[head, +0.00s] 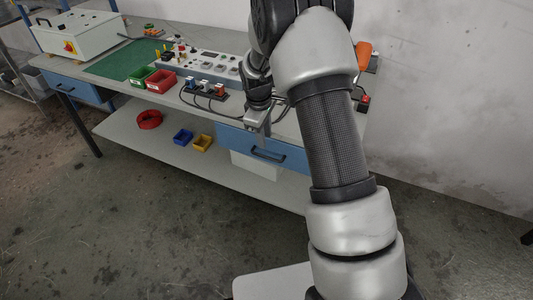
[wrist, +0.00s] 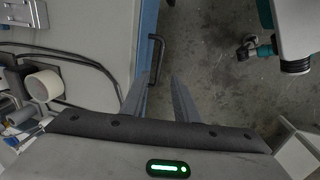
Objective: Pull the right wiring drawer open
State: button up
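The right wiring drawer (head: 232,137) has a blue front under the bench's front edge and looks shut. Its dark bar handle (head: 268,155) also shows in the wrist view (wrist: 157,55), standing out from the blue front. My gripper (head: 264,139) is just above the drawer front, near the handle. In the wrist view my gripper (wrist: 161,80) has its two fingers apart with a clear gap. The handle's near end lies in line with that gap, close to the fingertips. I cannot tell whether they touch. Nothing is held.
The bench top (head: 217,103) carries red and green bins (head: 160,80), a switch panel (head: 205,65) and cables. A second blue drawer (head: 76,89) is at the left. A lower shelf (head: 150,140) holds a red coil and small bins. The floor in front is clear.

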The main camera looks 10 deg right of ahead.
aim_at(267, 158)
jog(key=f, duration=0.3)
jog(key=w+f, duration=0.1)
jog(key=f, duration=0.2)
jog(key=d+f+b, duration=0.1)
jog(key=f, duration=0.3)
jog(key=shift+w, duration=0.3)
grip_shut()
